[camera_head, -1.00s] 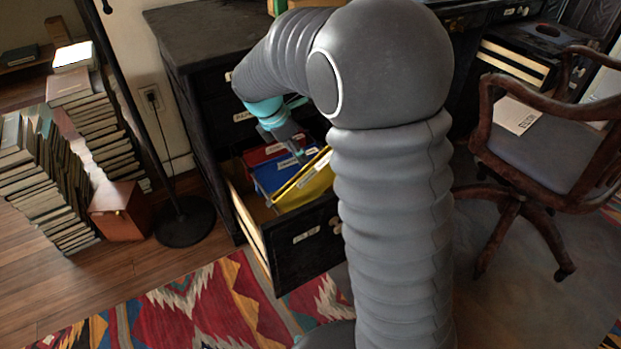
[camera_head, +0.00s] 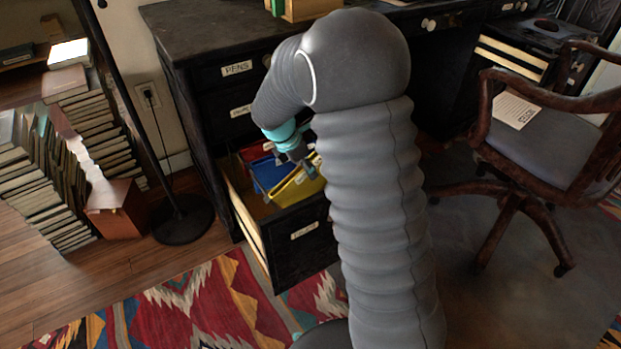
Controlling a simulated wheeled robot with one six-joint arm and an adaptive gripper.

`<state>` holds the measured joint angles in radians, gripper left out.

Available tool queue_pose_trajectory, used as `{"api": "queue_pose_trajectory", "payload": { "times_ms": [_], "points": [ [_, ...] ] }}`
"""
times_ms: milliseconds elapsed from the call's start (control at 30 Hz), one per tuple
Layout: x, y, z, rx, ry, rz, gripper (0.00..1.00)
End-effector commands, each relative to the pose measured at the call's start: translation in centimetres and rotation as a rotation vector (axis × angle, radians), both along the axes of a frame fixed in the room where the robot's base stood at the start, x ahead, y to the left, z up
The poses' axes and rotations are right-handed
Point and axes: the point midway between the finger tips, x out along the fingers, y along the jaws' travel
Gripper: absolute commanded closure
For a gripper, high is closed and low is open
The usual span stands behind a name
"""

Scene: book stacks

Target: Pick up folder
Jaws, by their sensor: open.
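An open drawer (camera_head: 301,240) of the black desk holds upright coloured folders. A yellow folder (camera_head: 297,188) is nearest, a blue folder (camera_head: 268,174) is behind it, and a red folder (camera_head: 254,152) is farthest back. My gripper (camera_head: 304,168) points down over the drawer, close above the yellow folder. It is small in view and its fingers are apart. I cannot tell whether a finger touches the folder. My arm hides the right side of the drawer and part of the folders.
A black floor lamp base (camera_head: 183,219) stands left of the drawer, near stacked books (camera_head: 35,190) and a reddish-brown box (camera_head: 117,208). A wooden swivel chair (camera_head: 530,150) is at the right. A patterned rug (camera_head: 200,305) covers the floor in front.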

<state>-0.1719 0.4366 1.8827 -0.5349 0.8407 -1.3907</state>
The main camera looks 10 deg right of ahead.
Motion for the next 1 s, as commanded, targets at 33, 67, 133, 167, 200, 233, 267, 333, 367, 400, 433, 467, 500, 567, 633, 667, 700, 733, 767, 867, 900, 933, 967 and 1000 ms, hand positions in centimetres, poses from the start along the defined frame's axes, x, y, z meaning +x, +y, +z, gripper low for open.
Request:
{"api": "queue_pose_trajectory", "payload": {
  "times_ms": [33, 67, 133, 167, 200, 233, 267, 333, 367, 400, 433, 467, 500, 567, 633, 667, 700, 733, 767, 867, 900, 933, 967, 1000],
  "points": [
    [0.0, -0.4, -0.8, 0.0, 0.004, -0.002, 0.48],
    [0.0, -0.6, -1.2, 0.0, 0.003, -0.002, 0.48],
    [0.1, -1.1, -2.2, 0.0, 0.002, -0.003, 0.48],
    [0.2, -1.2, -2.6, 0.0, 0.003, -0.003, 0.48],
    [0.2, -1.4, -3.0, 0.0, 0.003, -0.002, 0.48],
    [0.3, -1.5, -3.3, 0.0, 0.003, -0.002, 0.48],
    [0.3, -1.5, -3.4, 0.0, 0.002, -0.002, 0.48],
    [0.3, -1.6, -3.6, 0.001, 0.001, -0.001, 0.48],
    [0.3, -1.6, -3.6, 0.001, 0.001, -0.001, 0.48],
    [0.3, -1.6, -3.5, 0.001, 0.0, -0.001, 0.48],
    [0.3, -1.6, -3.5, 0.001, 0.0, -0.001, 0.48],
    [0.3, -1.6, -3.5, 0.001, 0.001, -0.001, 0.48],
    [0.3, -1.6, -3.5, 0.001, 0.001, -0.001, 0.48],
    [0.3, -1.6, -3.5, 0.001, 0.001, -0.001, 0.63],
    [0.3, -1.6, -3.5, 0.001, 0.001, -0.001, 0.8],
    [0.3, -1.6, -3.5, 0.001, 0.001, -0.001, 0.88],
    [0.3, -1.6, -3.5, 0.001, 0.001, -0.001, 0.98],
    [0.3, -1.6, -3.5, 0.001, 0.001, -0.001, 1.0],
    [0.3, -1.6, -3.5, 0.001, 0.001, -0.001, 1.0],
    [0.3, -1.6, -3.5, 0.001, 0.001, -0.001, 1.0],
    [0.3, -1.6, -3.5, 0.001, 0.001, -0.001, 1.0],
    [0.3, -1.6, -3.5, 0.001, 0.001, -0.001, 1.0],
    [0.3, -1.6, -3.5, 0.001, 0.001, -0.001, 1.0],
    [0.3, -1.6, -3.5, 0.001, 0.0, -0.001, 1.0]
  ]
}}
